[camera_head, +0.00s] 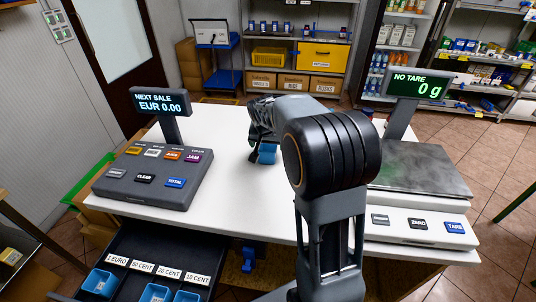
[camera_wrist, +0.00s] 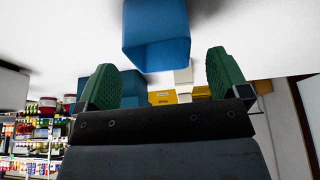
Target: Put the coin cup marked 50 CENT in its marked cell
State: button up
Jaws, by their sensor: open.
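A blue coin cup (camera_head: 267,154) shows at the white counter beside my gripper (camera_head: 261,138), which my own arm partly hides. Its marking is not visible, and I cannot tell whether it touches the counter. In the wrist view the blue cup (camera_wrist: 155,38) appears between and beyond the two green fingertips of my gripper (camera_wrist: 165,75). The fingers are open, with a gap on both sides of the cup. The open drawer (camera_head: 140,250) at the lower left has labels, including 50 CENT (camera_head: 142,267). The cell at that label looks empty; blue cups (camera_head: 155,293) stand in neighbouring cells.
The cash register (camera_head: 155,175) stands above the drawer on the left. A scale (camera_head: 420,175) with its display stands on the right. The middle of the white counter (camera_head: 225,190) is clear. Shelves with goods (camera_head: 300,50) line the back.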

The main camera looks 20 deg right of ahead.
aim_at(268, 149)
jog(key=shift+x, duration=2.7)
jog(key=shift+s, duration=0.1)
jog(key=c, duration=1.1)
jog(key=shift+o, duration=0.2)
jog(key=shift+r, duration=0.1)
